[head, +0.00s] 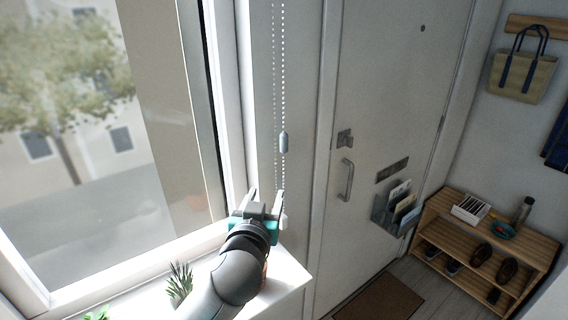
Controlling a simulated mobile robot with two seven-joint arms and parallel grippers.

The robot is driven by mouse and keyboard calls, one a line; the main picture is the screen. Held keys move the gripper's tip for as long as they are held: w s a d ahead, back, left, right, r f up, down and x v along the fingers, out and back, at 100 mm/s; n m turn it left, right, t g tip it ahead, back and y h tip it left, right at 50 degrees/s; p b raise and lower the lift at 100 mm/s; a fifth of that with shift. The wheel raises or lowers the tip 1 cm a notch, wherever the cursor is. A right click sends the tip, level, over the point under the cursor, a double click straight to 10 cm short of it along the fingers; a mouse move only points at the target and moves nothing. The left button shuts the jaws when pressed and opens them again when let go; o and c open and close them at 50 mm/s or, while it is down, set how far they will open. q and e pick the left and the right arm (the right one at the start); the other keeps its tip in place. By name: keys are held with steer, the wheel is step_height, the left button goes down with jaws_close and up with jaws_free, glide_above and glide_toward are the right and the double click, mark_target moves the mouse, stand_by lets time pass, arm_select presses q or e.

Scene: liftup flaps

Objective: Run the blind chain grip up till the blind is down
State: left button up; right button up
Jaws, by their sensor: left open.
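The blind chain (284,60) hangs as two beaded strands beside the window frame. A grey oval chain grip (284,142) sits on the right strand, above my left gripper. A small pale piece (284,221) shows at the chain's lower end, beside my gripper. My left gripper (266,197) is open, with its fingers pointing up at the lower part of the chain, below the grip. I cannot tell whether a strand lies between the fingers. The blind itself cannot be made out in this view. My right gripper is not in view.
The window (100,120) is at left, above a white sill (285,285) with a spiky plant (180,282). A white door (385,90) with a handle and letter holder stands right of the chain. A wooden shoe bench (462,205) is at lower right.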

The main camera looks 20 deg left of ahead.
mark_target(283, 142)
arm_select(q)
steer(key=shift+t, duration=0.9)
steer(key=w+r, duration=0.1)
steer(key=w, duration=0.4)
steer(key=w+r+p, duration=0.1)
steer(key=w+r, duration=0.1)
steer(key=w, duration=0.3)
steer(key=w+a+r, duration=0.1)
steer(key=w, duration=0.4)
steer(key=shift+w+r+p, duration=0.2)
steer(key=shift+w+p, duration=0.05)
steer(key=shift+p, duration=0.05)
steer(key=shift+w, duration=1)
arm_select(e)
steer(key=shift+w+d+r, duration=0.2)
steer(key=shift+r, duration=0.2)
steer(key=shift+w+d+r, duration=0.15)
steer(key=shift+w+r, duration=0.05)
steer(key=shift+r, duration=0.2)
arm_select(q)
jaws_close()
steer(key=shift+f, duration=0.1)
